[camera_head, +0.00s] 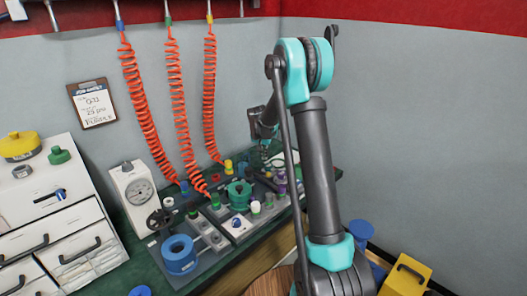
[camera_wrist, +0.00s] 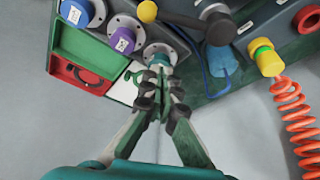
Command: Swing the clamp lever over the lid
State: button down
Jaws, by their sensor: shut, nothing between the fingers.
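My gripper (camera_wrist: 160,72) is shut and empty in the wrist view. Its tips overlap the near side of a teal fitting (camera_wrist: 159,56) on a round grey flange; I cannot tell whether they touch it. The lever is up and right of the tips, apart from them. In the head view my arm hides much of this part of the bench.
A purple fitting (camera_wrist: 121,39) and a blue one (camera_wrist: 76,11) stand left of the tips. A yellow connector (camera_wrist: 266,59) with an orange coiled hose is at right. A dial gauge (camera_head: 140,192) stands on the bench.

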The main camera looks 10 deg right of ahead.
jog(key=f, duration=0.1)
jog(key=s+f, duration=0.1)
jog(key=f, duration=0.1)
jog(key=s+a+f, duration=0.1)
jog(key=f, duration=0.1)
jog(key=shift+f, duration=0.2)
